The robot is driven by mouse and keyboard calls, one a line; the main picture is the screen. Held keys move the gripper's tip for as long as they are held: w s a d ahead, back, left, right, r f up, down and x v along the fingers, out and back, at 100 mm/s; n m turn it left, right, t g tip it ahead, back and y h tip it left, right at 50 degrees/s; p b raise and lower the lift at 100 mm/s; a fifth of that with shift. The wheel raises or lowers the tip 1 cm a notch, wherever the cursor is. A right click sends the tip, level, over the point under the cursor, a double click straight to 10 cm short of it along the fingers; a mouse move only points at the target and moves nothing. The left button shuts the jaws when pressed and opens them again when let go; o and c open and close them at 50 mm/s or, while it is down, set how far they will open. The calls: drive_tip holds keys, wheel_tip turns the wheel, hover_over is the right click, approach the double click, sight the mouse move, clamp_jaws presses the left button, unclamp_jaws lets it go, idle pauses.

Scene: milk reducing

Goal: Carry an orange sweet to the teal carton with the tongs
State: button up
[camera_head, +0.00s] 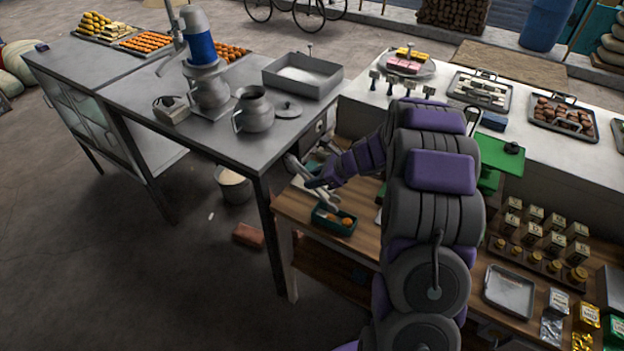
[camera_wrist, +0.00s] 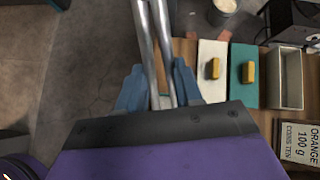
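My gripper (camera_head: 318,182) is shut on the silver metal tongs (camera_head: 326,198), near the left end of the wooden bench. In the wrist view the blue-grey fingers of my gripper (camera_wrist: 158,70) stand on either side of the two tong arms (camera_wrist: 145,35), which run out of the top of the picture. The teal carton (camera_head: 320,226) stands open on the bench edge, just below the tongs. Orange sweets (camera_head: 347,222) show in it. Whether the tongs touch or grip a sweet cannot be told; their tips are unclear.
A steel table (camera_head: 150,95) stands left of the wooden bench (camera_head: 292,208). A bucket (camera_head: 235,188) is on the floor.

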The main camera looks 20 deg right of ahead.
wheel_tip(320, 180, up, 10)
drive_tip(key=p, duration=0.1)
drive_tip(key=shift+a+f, duration=0.15)
drive_tip(key=shift+a, duration=0.3)
idle(0.4)
drive_tip(key=shift+d, duration=0.1)
